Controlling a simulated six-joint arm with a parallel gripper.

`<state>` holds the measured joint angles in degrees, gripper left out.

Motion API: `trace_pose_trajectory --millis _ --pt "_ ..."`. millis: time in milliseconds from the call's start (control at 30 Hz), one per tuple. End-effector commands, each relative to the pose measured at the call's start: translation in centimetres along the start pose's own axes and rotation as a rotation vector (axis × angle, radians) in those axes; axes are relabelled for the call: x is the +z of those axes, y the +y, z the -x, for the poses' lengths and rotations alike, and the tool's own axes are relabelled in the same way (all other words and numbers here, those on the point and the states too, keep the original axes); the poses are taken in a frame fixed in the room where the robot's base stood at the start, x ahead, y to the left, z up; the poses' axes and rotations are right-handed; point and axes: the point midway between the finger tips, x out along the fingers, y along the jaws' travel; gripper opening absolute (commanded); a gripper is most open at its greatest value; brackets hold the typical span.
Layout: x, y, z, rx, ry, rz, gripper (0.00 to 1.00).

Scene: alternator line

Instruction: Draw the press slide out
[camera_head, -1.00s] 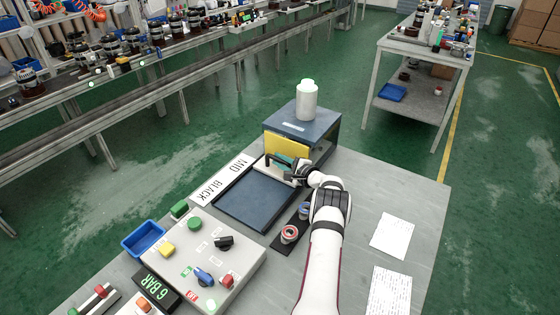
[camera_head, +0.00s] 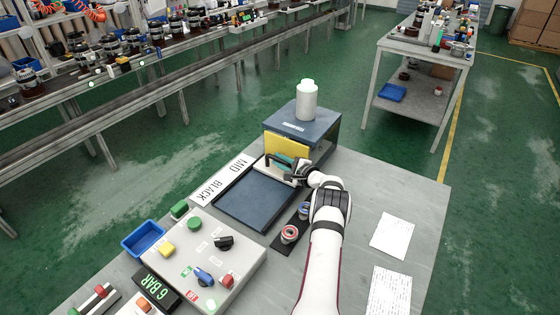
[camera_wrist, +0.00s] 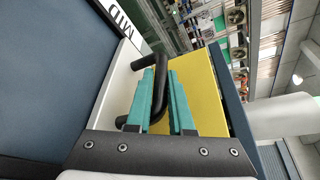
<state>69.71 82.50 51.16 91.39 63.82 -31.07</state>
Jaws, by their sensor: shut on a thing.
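The press (camera_head: 322,133) is a dark blue box at the back of the grey bench, with a yellow front face (camera_head: 286,146) that also shows in the wrist view (camera_wrist: 204,95). A black bar handle (camera_head: 272,163) stands at this face. My gripper (camera_head: 289,170) is shut on the handle; in the wrist view its teal fingers (camera_wrist: 160,78) lie on both sides of the black bar (camera_wrist: 157,105). A flat dark blue plate (camera_head: 254,199) lies in front of the press. Where the handle joins the slide is partly hidden by my fingers.
A white cylinder (camera_head: 306,101) stands on the press. A control box (camera_head: 205,258) with knobs and a blue bin (camera_head: 143,238) are at front left. A black strip with small round parts (camera_head: 290,234) lies beside my arm. Paper sheets (camera_head: 392,236) lie on the right.

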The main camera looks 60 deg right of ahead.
Motion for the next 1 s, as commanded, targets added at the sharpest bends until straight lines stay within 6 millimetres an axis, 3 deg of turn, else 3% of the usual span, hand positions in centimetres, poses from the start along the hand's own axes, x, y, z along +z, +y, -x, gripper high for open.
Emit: trace_pose_trajectory --millis 267,800,1000 --pt "1.6 1.2 0.7 0.002 0.002 -0.003 0.0" --pt "11.6 8.3 4.4 0.004 -0.001 -0.002 0.0" --pt "14.4 10.3 5.4 0.004 -0.001 -0.002 0.0"
